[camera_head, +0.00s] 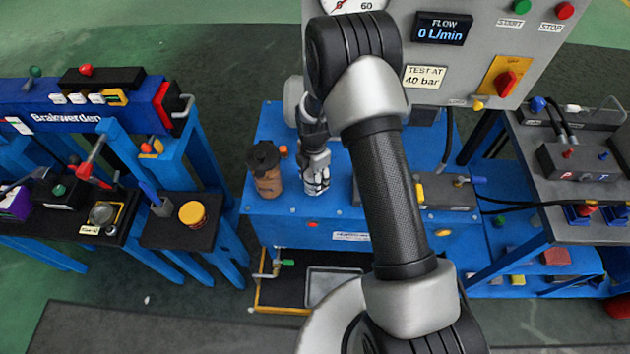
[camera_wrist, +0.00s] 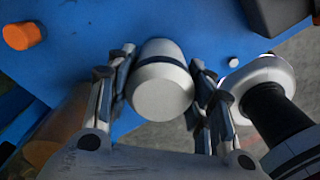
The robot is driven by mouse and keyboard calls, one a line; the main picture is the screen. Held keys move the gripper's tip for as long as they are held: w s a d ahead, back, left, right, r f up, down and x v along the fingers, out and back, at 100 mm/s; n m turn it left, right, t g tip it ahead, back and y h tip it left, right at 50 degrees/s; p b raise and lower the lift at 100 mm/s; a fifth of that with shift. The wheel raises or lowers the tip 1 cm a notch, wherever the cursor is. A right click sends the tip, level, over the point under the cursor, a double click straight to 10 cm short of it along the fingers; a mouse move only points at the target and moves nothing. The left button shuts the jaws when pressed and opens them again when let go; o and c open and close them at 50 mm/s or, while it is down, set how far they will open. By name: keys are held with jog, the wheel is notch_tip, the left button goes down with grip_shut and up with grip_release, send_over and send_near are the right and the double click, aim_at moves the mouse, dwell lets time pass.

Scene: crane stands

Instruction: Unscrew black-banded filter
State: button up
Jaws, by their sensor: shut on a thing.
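The black-banded filter (camera_wrist: 160,98) is a white cylinder with a dark band, seen nearly end-on in the middle of the wrist view. My gripper (camera_wrist: 161,72) is shut on it, with one finger pair on each side. Whether the filter is still seated on the bench cannot be told.
A brown container with a black cap (camera_head: 266,168) stands just left of my gripper, near an orange cap (camera_wrist: 22,36). A grey gauge panel (camera_head: 470,65) rises behind. An open tray (camera_head: 330,285) sits below the bench.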

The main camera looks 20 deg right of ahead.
jog(key=shift+w, duration=0.1)
jog(key=n, duration=0.5)
jog(key=o, duration=1.3)
jog(key=shift+o, duration=0.2)
jog(key=shift+c, duration=0.7)
